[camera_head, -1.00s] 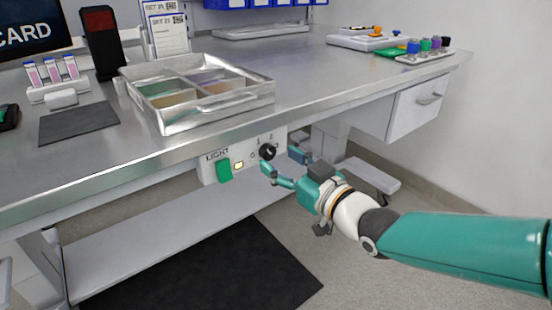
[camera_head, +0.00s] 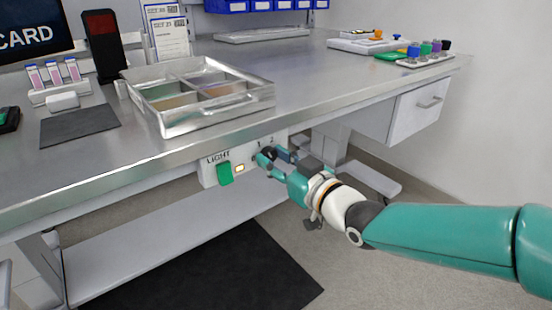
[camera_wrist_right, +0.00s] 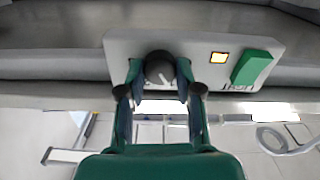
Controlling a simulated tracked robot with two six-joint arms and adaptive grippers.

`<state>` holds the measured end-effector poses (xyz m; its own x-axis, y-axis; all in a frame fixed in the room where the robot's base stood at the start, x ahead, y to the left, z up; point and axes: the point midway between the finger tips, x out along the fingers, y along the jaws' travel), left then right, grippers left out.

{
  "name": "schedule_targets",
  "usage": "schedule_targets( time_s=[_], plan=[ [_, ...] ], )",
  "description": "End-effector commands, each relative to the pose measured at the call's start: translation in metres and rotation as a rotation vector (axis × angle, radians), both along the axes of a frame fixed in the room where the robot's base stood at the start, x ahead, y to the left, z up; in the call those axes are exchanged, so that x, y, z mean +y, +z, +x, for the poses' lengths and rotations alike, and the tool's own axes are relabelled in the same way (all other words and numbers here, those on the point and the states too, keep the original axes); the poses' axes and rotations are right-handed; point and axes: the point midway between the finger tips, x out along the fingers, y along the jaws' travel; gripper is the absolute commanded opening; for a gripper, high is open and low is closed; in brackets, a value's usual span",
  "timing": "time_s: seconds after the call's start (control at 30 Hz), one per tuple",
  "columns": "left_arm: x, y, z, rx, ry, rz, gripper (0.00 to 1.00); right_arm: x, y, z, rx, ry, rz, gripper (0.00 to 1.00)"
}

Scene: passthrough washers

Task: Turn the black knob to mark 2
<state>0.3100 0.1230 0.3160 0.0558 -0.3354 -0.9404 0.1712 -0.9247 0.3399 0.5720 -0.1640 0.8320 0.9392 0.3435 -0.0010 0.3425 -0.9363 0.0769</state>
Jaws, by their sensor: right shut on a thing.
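The black knob (camera_head: 268,153) sits on the white control panel (camera_head: 209,174) under the bench's front edge. The marks 1 and 2 show above it in the head view. My right gripper (camera_head: 272,156) is at the panel with its fingers on either side of the knob, shut on it. In the right wrist view the round knob (camera_wrist_right: 159,68) lies between the fingertips of my right gripper (camera_wrist_right: 160,76), and a pale pointer line shows on its face. Exactly which mark the line meets cannot be told. My left gripper is not in view.
A green rocker switch (camera_head: 225,174) labelled LIGHT and a lit yellow lamp (camera_head: 240,168) sit left of the knob. A divided metal tray (camera_head: 205,126) stands on the bench above. A drawer unit (camera_head: 418,108) hangs to the right. A lower shelf (camera_head: 150,242) runs below.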

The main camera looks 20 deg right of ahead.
Motion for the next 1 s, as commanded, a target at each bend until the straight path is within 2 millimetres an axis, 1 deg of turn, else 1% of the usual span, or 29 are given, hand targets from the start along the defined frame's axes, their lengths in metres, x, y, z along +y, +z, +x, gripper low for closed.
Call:
schedule_targets(
  time_s=[0.27, 0.47, 0.67, 1.0],
  plan=[
    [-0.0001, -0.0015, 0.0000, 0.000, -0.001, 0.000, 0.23, -0.0004, 0.0005, 0.0005, 0.012, -0.007, 0.039, 0.00],
    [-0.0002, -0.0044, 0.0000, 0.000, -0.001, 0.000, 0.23, -0.0004, 0.0004, 0.0009, 0.044, -0.007, 0.130, 0.00],
    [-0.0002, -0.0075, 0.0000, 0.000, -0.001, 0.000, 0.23, -0.0008, 0.0005, 0.0012, 0.098, -0.006, 0.277, 0.00],
    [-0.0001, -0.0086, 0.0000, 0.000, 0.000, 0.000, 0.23, -0.0014, 0.0010, 0.0018, 0.207, -0.006, 0.580, 0.00]
  ],
)
